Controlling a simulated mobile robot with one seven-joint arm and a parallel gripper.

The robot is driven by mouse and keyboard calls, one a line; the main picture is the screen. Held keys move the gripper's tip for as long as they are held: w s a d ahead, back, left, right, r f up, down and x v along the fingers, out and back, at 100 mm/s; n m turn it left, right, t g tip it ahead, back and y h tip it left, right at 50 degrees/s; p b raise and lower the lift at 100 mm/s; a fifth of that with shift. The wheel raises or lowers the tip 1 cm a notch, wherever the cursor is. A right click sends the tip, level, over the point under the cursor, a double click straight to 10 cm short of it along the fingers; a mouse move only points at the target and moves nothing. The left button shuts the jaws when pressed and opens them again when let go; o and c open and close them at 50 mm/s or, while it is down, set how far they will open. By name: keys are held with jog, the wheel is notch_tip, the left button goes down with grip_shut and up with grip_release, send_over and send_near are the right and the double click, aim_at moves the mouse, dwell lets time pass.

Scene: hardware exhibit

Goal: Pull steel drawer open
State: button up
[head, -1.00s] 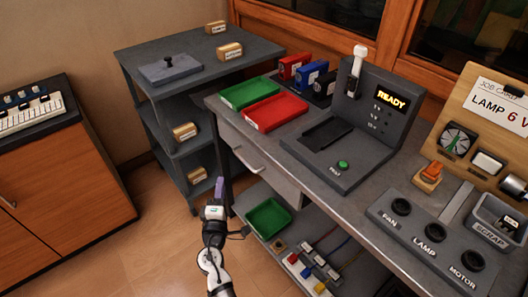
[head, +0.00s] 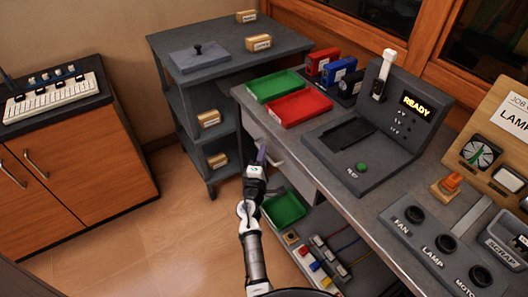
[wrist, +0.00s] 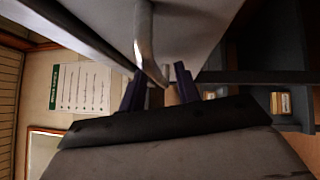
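The steel drawer (head: 300,182) is a pale grey front under the left part of the workbench. It looks closed. Its bar handle (head: 276,156) is partly behind my gripper in the head view. My gripper (head: 261,153) is at the handle, with its purple fingers pointing up toward the drawer front. In the wrist view the handle (wrist: 146,45) runs down from the drawer front (wrist: 210,25) to between the fingertips of my gripper (wrist: 160,80). The fingers stand apart, with a gap beside the bar. I cannot see clear contact with it.
The workbench (head: 395,190) carries a green tray (head: 275,86), a red tray (head: 298,108) and a READY console (head: 350,145). Below are a shelf with a green bin (head: 284,209) and switches. A grey shelf unit (head: 225,60) stands close left. The floor (head: 150,230) in front is clear.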

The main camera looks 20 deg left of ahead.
jog(key=shift+w+a+r, duration=0.1)
jog(key=shift+w, duration=0.45)
grip_shut()
